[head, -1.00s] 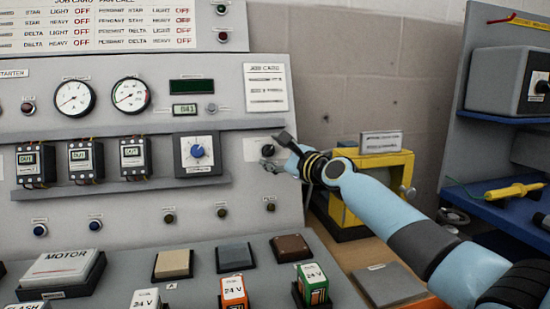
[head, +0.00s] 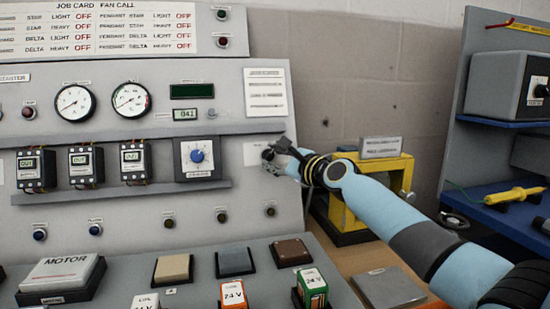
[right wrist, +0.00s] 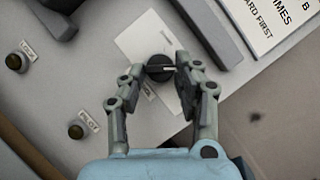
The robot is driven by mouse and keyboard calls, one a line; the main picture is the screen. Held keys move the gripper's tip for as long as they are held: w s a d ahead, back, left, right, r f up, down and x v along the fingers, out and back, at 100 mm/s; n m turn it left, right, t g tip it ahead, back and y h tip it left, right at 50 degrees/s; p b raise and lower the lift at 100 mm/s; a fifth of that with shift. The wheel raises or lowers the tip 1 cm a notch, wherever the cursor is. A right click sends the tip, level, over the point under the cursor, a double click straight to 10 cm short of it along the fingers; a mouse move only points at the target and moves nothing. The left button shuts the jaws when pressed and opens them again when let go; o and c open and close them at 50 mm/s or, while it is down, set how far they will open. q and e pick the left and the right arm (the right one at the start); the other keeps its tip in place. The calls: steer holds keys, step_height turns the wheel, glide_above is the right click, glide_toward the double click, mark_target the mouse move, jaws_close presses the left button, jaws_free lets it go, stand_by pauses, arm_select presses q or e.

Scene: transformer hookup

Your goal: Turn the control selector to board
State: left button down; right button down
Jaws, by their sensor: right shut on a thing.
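The control selector is a round black knob (right wrist: 160,68) with a pale pointer line, on a white label plate (head: 258,151) on the panel's right side. In the head view the knob (head: 267,154) is partly hidden by my gripper. My right gripper (head: 274,158) is at the knob, and in the right wrist view its two fingers (right wrist: 160,76) are on either side of it, shut on it. The lettering on the plate is too small or hidden to read. My left gripper is not in view.
A blue knob (head: 197,155) on a square dial is left of the selector. Small push buttons (head: 270,211) sit below it. A yellow stand (head: 372,190) is to the right, beside my arm. Coloured 24 V blocks (head: 312,284) stand on the sloped desk.

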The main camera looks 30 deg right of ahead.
steer(key=n, duration=0.1)
steer(key=n+g+y+p, duration=0.1)
steer(key=n, duration=0.1)
steer(key=shift+d+r, duration=0.15)
steer(key=shift+r, duration=0.05)
steer(key=n+g+p, duration=0.1)
steer(key=n, duration=0.1)
steer(key=n+g+p, duration=0.1)
steer(key=n+p, duration=0.1)
steer(key=shift+r, duration=0.3)
steer(key=n+g+p, duration=0.1)
steer(key=p, duration=0.1)
steer(key=n+g+p, duration=0.1)
steer(key=n+p, duration=0.1)
steer(key=n+g+p, duration=0.1)
steer(key=n+p, duration=0.1)
steer(key=shift+w+r+h, duration=0.2)
steer(key=shift+r+h, duration=0.05)
steer(key=shift+h, duration=0.05)
steer(key=shift+n+g+h+p, duration=0.3)
steer(key=shift+n+g+p, duration=0.4)
steer(key=shift+n+p, duration=0.5)
steer(key=shift+f, duration=0.1)
steer(key=c, duration=1)
jaws_free()
steer(key=shift+o, duration=0.2)
